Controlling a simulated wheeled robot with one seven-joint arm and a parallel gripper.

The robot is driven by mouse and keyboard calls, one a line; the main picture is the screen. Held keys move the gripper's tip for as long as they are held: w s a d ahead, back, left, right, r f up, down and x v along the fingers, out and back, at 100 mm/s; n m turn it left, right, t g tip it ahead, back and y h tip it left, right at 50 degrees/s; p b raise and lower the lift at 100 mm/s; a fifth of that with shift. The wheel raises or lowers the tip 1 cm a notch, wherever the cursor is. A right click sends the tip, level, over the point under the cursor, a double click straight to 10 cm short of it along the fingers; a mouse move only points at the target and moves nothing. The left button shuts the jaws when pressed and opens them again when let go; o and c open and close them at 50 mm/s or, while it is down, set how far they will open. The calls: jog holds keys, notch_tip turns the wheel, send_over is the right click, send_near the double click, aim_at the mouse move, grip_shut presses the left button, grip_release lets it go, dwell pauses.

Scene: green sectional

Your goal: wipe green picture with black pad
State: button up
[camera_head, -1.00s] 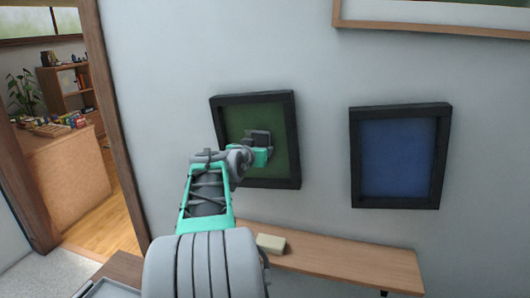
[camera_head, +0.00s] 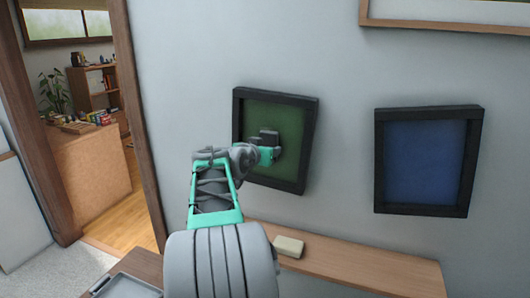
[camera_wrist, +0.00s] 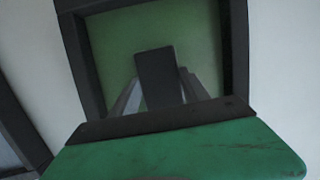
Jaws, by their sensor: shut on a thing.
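The green picture (camera_head: 288,118) hangs on the wall in a black frame, left of the blue picture. It also fills the upper middle of the wrist view (camera_wrist: 198,42). My gripper (camera_head: 264,142) is in front of the green picture and is shut on the black pad (camera_head: 271,136). In the wrist view the black pad (camera_wrist: 155,75) stands between my fingers, with the green surface behind it. I cannot tell whether the pad touches the picture. My arm and gripper hide the picture's lower left part.
A blue picture (camera_head: 424,160) in a black frame hangs to the right. Below, a wooden shelf (camera_head: 360,268) carries a pale block (camera_head: 288,247). A doorway with a wooden frame (camera_head: 143,130) opens at the left. The wall between the pictures is clear.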

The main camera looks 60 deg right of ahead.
jog(key=shift+s+d+r+b, duration=0.15)
jog(key=shift+s+b, duration=0.3)
jog(key=shift+s, duration=0.6)
jog(key=shift+s+d+r+b, duration=0.15)
jog(key=shift+s+b, duration=0.25)
jog(key=shift+s, duration=0.65)
jog(key=shift+s+d+r+b, duration=0.15)
jog(key=shift+s+b, duration=0.3)
jog(key=shift+s, duration=0.6)
jog(key=shift+s+d+r, duration=0.1)
jog(key=shift+s+r, duration=0.05)
jog(key=shift+s, duration=0.4)
jog(key=shift+a+b, duration=0.2)
jog(key=shift+b, duration=0.15)
jog(key=a+b, duration=0.1)
jog(key=a, duration=0.1)
jog(key=a+b, duration=0.2)
jog(key=a, duration=0.1)
jog(key=shift+s+a, duration=0.3)
jog(key=shift+s, duration=0.1)
